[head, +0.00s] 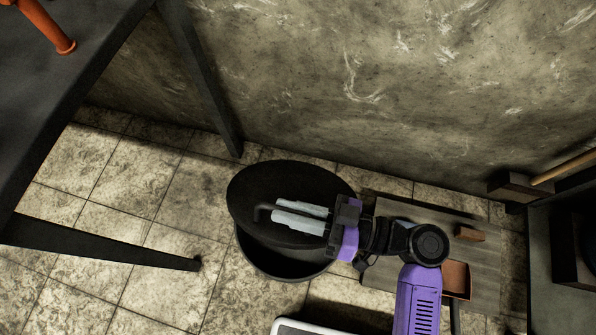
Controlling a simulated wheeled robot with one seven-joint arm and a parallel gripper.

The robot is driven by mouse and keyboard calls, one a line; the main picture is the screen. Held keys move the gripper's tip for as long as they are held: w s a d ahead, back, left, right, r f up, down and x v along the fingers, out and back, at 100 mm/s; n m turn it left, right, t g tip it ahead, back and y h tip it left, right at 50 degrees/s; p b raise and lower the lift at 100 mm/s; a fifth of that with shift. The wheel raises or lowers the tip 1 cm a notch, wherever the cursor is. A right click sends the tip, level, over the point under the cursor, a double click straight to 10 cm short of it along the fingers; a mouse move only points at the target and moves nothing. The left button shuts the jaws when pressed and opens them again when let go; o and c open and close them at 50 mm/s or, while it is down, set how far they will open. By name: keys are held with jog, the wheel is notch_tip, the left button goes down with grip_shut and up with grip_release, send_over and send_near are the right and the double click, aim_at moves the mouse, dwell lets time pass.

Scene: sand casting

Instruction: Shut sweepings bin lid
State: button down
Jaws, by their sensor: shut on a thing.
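The sweepings bin (262,262) is a round black bin standing on the tiled floor, in the middle of the head view. Its dark round lid (268,180) is above it, tilted and shifted toward the wall, with the bin's opening showing along the near side. A dark bent handle (262,211) rises from the lid. My gripper (275,214) reaches in from the right over the lid, its two grey fingers shut on the handle. The fingers hide part of the handle, and the lid's right edge is partly behind my gripper.
A dark table (70,75) with slanted legs stands at the left, an orange object (45,28) on it. A wooden board (480,270) with small blocks lies to the right. A concrete wall (380,90) is behind the bin.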

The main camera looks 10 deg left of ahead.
jog(key=s+f+n+b, duration=0.2)
jog(key=s+f+b, duration=0.2)
jog(key=f+b, duration=0.2)
jog(key=s+f+n+b, duration=0.2)
jog(key=s+f+b, duration=0.2)
jog(key=f, duration=0.5)
jog(key=shift+s+f+b, duration=0.25)
jog(key=shift+f+b, duration=0.15)
jog(key=shift+b, duration=0.75)
jog(key=shift+a+f, duration=0.1)
jog(key=shift+f, duration=0.05)
jog(key=c, duration=1.5)
grip_release()
jog(key=shift+s, duration=0.1)
jog(key=shift+o, duration=0.2)
